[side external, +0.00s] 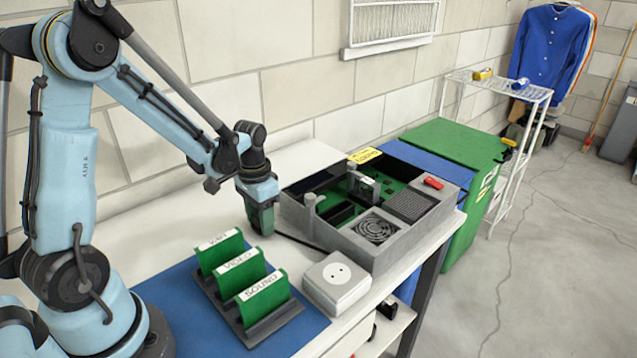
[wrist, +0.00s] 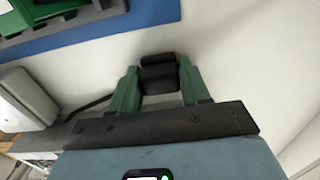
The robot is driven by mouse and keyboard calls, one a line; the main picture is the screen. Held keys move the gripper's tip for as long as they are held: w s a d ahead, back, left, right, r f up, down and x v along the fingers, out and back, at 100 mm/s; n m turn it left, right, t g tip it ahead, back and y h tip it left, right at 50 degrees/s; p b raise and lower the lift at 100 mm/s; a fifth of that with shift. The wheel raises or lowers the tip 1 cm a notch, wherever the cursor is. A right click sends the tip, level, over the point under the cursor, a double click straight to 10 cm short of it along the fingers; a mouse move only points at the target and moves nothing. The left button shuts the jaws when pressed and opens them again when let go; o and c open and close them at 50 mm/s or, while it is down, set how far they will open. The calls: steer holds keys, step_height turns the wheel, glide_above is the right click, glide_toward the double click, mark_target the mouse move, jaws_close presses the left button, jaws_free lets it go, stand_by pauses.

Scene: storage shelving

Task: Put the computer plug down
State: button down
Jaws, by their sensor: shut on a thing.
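My gripper (side external: 262,228) is low over the white bench top, just left of the open computer case (side external: 385,240). In the wrist view its two green fingers (wrist: 160,88) are shut on the black computer plug (wrist: 159,72). The plug is mostly hidden by the fingers in the side view. A black cable (side external: 300,241) runs from beside my gripper along the bench toward the case. It also shows in the wrist view (wrist: 92,107). I cannot tell if the plug touches the bench.
A white socket box (side external: 337,281) stands in front of the case. A rack of green cards (side external: 250,285) labelled RAM, VIDEO and SOUND sits on a blue mat (side external: 190,290). Bare bench (side external: 180,225) lies behind and left of my gripper. The wall is close behind.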

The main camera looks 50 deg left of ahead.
steer(key=shift+f, duration=0.2)
steer(key=c, duration=0.5)
jaws_free()
step_height(320, 180, up, 13)
steer(key=shift+s+d+r+t, duration=0.1)
steer(key=shift+s+d+t, duration=0.65)
steer(key=shift+d+t, duration=0.8)
steer(key=shift+s+d+r+t, duration=0.15)
steer(key=shift+s+d+t, duration=0.65)
steer(key=shift+d, duration=1.3)
steer(key=shift+s+d+r+t, duration=0.1)
steer(key=shift+s+d+t, duration=0.6)
steer(key=shift+d+t, duration=0.85)
steer(key=shift+d+g, duration=0.3)
